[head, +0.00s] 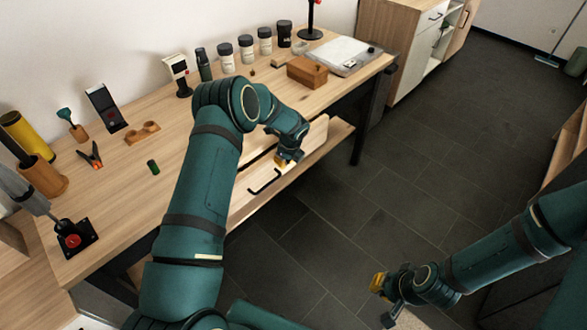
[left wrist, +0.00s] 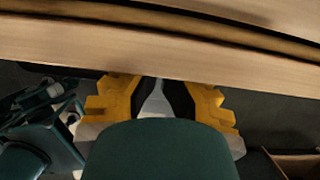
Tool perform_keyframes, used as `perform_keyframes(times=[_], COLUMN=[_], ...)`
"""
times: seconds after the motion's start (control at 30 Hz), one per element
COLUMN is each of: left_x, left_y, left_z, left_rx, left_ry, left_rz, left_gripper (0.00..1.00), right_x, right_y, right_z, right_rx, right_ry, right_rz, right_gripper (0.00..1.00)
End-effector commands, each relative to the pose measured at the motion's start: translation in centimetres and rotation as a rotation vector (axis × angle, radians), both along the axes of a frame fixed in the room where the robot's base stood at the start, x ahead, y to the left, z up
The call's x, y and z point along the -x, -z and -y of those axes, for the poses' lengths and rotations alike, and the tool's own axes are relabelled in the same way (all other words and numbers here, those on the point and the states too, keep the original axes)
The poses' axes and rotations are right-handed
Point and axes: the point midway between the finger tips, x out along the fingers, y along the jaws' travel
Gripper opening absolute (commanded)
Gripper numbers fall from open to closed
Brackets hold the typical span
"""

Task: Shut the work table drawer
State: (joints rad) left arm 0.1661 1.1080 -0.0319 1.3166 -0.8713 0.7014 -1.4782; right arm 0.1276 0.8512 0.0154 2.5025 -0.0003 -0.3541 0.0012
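The work table (head: 205,118) has a wooden drawer under its top, and the drawer's front (head: 313,137) stands out from the table edge with a dark gap behind it. A dark bar handle (head: 264,182) is on that front. My left gripper (head: 288,160) is at the drawer front, partly hidden by its own wrist. In the left wrist view, its yellow fingers (left wrist: 162,100) are spread with no object between them, just below a pale wooden panel (left wrist: 150,48); contact is unclear. My right gripper (head: 383,298) is away from the table over the floor, its fingers apart and empty.
Jars (head: 246,45), a wooden box (head: 307,71), a phone on a stand (head: 105,106) and a yellow cylinder (head: 25,135) stand on the table top. The grey tiled floor (head: 400,170) to the right is clear.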

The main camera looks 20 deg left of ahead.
Motion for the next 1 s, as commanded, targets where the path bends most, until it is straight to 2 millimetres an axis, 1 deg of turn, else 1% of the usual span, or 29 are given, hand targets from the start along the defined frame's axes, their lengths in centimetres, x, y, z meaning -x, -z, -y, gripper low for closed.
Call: perform_keyframes(times=[0.03, 0.13, 0.37, 0.8, 0.93, 1.0], left_x=[-0.3, -0.7, -1.1, -1.1, -1.0, -0.9], left_y=[0.1, 0.1, 0.0, 0.0, 0.0, 0.0], left_z=[-0.8, -1.7, -2.6, -2.5, -1.7, -0.9], left_rx=[0.0, 0.0, 0.0, 0.0, 0.0, 0.0], left_ry=[-0.004, -0.003, 0.0, 0.001, 0.002, 0.002], left_rz=[0.001, 0.001, 0.0, 0.0, 0.0, 0.0], left_gripper=[0.0, 0.0, 0.0, 0.0, 0.0, 0.0], right_x=[0.0, -0.1, -0.1, -0.1, -0.1, -0.1], right_y=[0.2, 0.4, 0.5, 0.5, 0.6, 0.7], right_z=[0.0, 0.0, 0.0, 0.0, 0.0, 0.0], right_rx=[0.0, 0.0, 0.0, 0.0, 0.001, 0.001], right_ry=[0.0, 0.001, 0.0, 0.0, 0.0, 0.0], right_rz=[0.001, 0.002, 0.003, 0.003, 0.004, 0.004], right_gripper=[0.0, 0.0, 0.0, 0.0, 0.0, 0.0])
